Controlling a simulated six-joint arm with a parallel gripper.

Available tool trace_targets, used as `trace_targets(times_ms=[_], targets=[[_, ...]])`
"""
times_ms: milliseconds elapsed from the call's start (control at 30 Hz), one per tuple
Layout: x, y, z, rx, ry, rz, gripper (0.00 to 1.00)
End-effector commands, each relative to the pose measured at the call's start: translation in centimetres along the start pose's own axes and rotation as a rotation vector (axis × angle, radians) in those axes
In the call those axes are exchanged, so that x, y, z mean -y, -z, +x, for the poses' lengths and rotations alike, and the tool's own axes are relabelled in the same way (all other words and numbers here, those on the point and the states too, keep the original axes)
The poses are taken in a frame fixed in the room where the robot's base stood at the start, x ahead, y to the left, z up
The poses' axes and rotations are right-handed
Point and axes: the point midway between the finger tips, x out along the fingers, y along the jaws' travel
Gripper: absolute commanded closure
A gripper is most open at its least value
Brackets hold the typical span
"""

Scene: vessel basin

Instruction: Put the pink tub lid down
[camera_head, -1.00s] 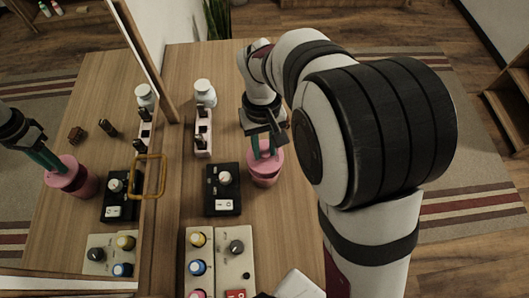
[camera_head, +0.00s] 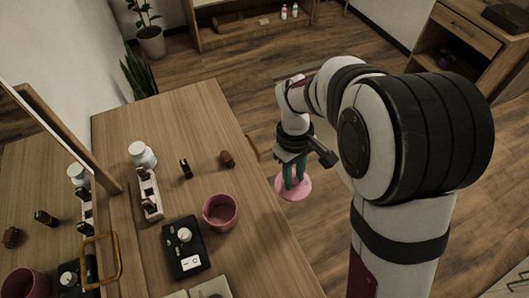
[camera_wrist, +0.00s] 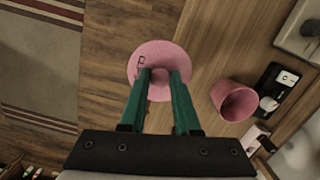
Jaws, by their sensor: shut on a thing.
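The pink tub lid (camera_head: 292,190) is a flat round disc, held level between the green fingers of my gripper (camera_head: 294,176). In the head view it appears just past the table's right edge, over the floor. The lid also shows in the wrist view (camera_wrist: 146,52), where my gripper (camera_wrist: 160,82) is shut on its middle knob. The pink tub (camera_head: 220,211) stands open and upright on the table, left of the lid. It also shows in the wrist view (camera_wrist: 235,101), right of the lid, with a clear gap between them.
The wooden table (camera_head: 245,262) has bare room around the tub. A mirror is at the left.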

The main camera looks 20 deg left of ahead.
Motion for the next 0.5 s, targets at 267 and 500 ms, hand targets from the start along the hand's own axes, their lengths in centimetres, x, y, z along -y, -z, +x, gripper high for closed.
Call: trace_targets(times_ms=[267,500], targets=[[5.4,6.5,4.0,0.002,0.000,-0.005,1.00],[6.4,7.9,7.4,0.004,0.001,-0.001,1.00]])
